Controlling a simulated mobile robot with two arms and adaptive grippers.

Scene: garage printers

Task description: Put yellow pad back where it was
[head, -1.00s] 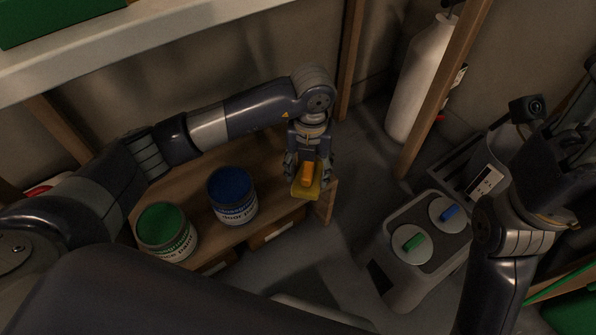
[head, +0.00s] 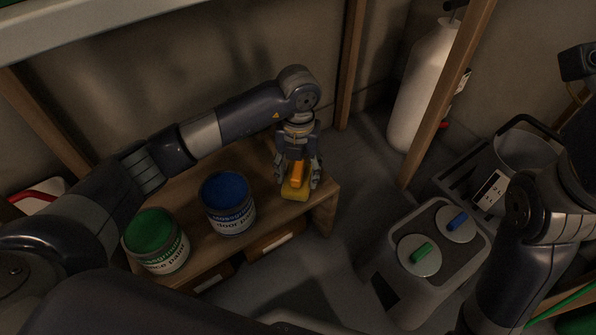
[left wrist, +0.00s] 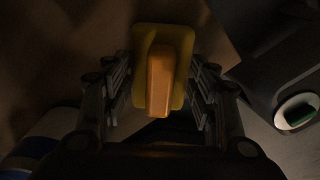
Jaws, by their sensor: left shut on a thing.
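The yellow pad (head: 293,191) with its orange handle (head: 297,174) is held by my left gripper (head: 297,180), over the right end of the wooden shelf (head: 262,216). In the left wrist view the fingers close on both sides of the pad (left wrist: 176,97), with the orange handle (left wrist: 160,82) facing the camera. Whether the pad touches the shelf top is hard to tell. My right arm shows at the right of the head view, but its fingers are not visible.
A blue paint can (head: 229,207) and a green paint can (head: 157,243) stand on the shelf, left of the pad. A grey unit (head: 395,277) with two round discs, one green-handled and one blue-handled, stands to the right. A white cylinder (head: 421,88) stands behind by a wooden post (head: 443,97).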

